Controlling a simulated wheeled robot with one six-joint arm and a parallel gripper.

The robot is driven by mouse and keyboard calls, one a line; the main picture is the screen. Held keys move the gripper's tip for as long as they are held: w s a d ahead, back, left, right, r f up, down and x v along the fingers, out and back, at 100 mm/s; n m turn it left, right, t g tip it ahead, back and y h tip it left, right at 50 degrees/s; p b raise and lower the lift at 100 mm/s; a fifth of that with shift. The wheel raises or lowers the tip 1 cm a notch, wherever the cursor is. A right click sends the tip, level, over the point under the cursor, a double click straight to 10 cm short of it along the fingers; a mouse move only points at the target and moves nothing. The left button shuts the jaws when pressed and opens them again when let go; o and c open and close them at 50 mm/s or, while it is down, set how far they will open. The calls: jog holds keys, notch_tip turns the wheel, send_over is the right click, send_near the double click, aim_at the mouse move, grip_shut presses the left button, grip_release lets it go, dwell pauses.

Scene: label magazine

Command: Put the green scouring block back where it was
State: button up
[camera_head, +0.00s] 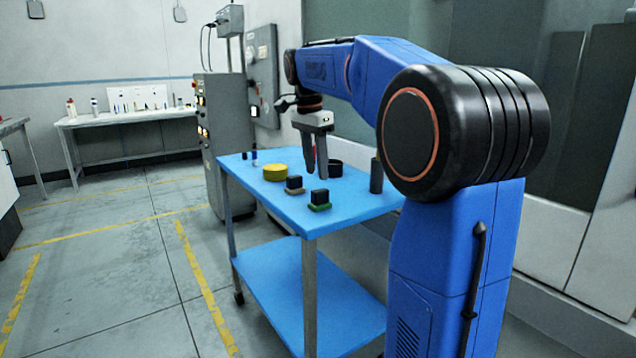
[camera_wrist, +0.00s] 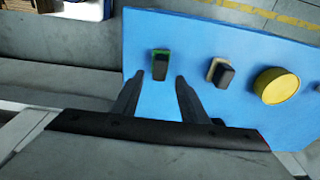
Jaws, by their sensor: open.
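The green scouring block (camera_head: 320,207) lies on the blue cart top, with a black block-shaped grip on its upper side. It also shows in the wrist view (camera_wrist: 167,52), just beyond my fingertips. My gripper (camera_head: 316,174) is above the cart top, pointing down, open and empty. In the wrist view my two fingers (camera_wrist: 167,78) stand apart, with bare blue surface between them. A similar block with a tan base (camera_head: 294,191) sits beside the green one, and it shows to the right in the wrist view (camera_wrist: 213,63).
A yellow round tub (camera_head: 275,172) stands on the blue cart (camera_head: 262,200), left of the blocks. A dark round container (camera_head: 335,168), a dark cylinder (camera_head: 376,175) and a small blue-and-white bottle (camera_head: 254,158) also stand there. The cart top's front left corner is clear.

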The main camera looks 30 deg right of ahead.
aim_at(315, 191)
jog(key=shift+a+r, duration=0.15)
jog(key=shift+r, duration=1)
jog(key=shift+a+r, duration=0.1)
jog(key=shift+r, duration=1)
jog(key=s+a+f+n+t, duration=0.1)
jog(key=s+a+f+n, duration=0.3)
jog(key=s+f, duration=0.5)
jog(key=s+a+f+n+t+y, duration=0.1)
jog(key=s+a+f+n+t, duration=0.1)
jog(key=s+a+f+n, duration=0.3)
jog(key=s+a+f+n+t, duration=0.1)
jog(key=s+a+f+n, duration=0.4)
jog(key=s+f, duration=0.8)
jog(key=s+n, duration=0.3)
jog(key=shift+f+n+t, duration=0.25)
jog(key=shift+n+t, duration=0.05)
jog(key=shift+t, duration=0.1)
jog(key=shift+s, duration=0.1)
jog(key=shift+c, duration=0.2)
